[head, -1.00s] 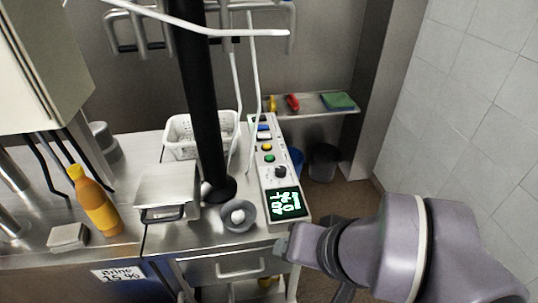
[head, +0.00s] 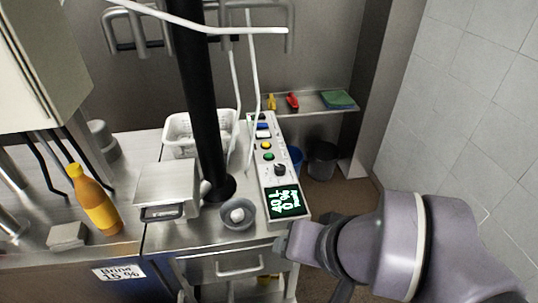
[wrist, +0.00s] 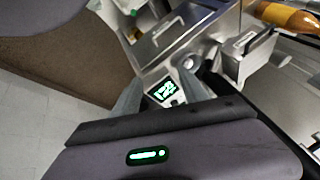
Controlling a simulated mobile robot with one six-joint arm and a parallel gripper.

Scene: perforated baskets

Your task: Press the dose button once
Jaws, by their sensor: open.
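A long pale control panel (head: 267,178) stands on the steel counter. I cannot read which button is for the dose. My gripper (wrist: 160,80) is open and empty in the wrist view, with the display (wrist: 165,91) showing between its fingers. In the head view my arm's end is right of the panel's front end, apart from the buttons.
A black column (head: 203,110) stands left of the panel. A grey bowl with a white ball (head: 237,216), a steel box (head: 167,186), a white perforated basket (head: 178,135) and an orange bottle (head: 96,205) are on the counter. A wall shelf (head: 315,104) is behind.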

